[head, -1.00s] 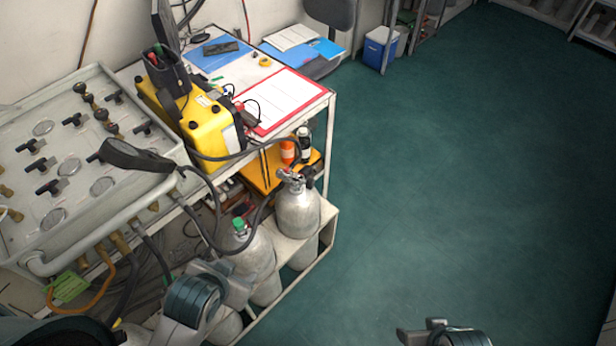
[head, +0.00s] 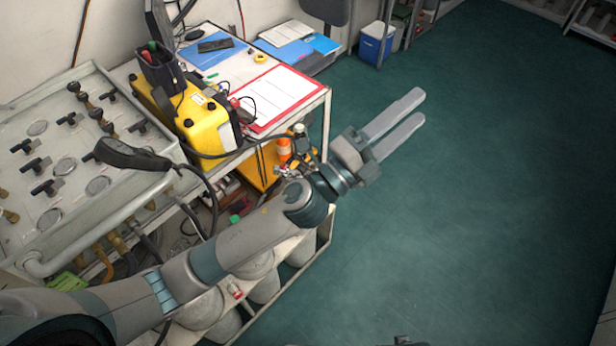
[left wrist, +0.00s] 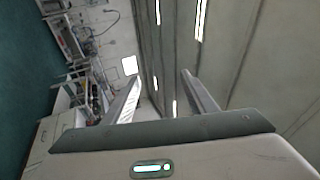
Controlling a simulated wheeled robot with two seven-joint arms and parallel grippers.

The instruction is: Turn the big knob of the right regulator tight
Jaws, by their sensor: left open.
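The grey air panel (head: 62,118) at the left carries rows of black-handled valves (head: 40,165). I cannot tell for sure which fitting is the right regulator, and no big knob shows clearly. A cylinder top with a metal fitting (head: 290,170) is mostly hidden behind my left arm. My left gripper (head: 404,117) is open and empty, with its two fingers apart, out over the green floor to the right of the trolley. In the left wrist view its fingers (left wrist: 165,92) are spread, with ceiling and wall behind them.
A yellow case (head: 205,128) and a red-edged clipboard (head: 278,100) lie on the trolley top. A black handset (head: 132,155) with a hose lies at the panel edge. Silver cylinders (head: 265,285) stand below, partly behind my arm. The floor (head: 470,220) at right is clear.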

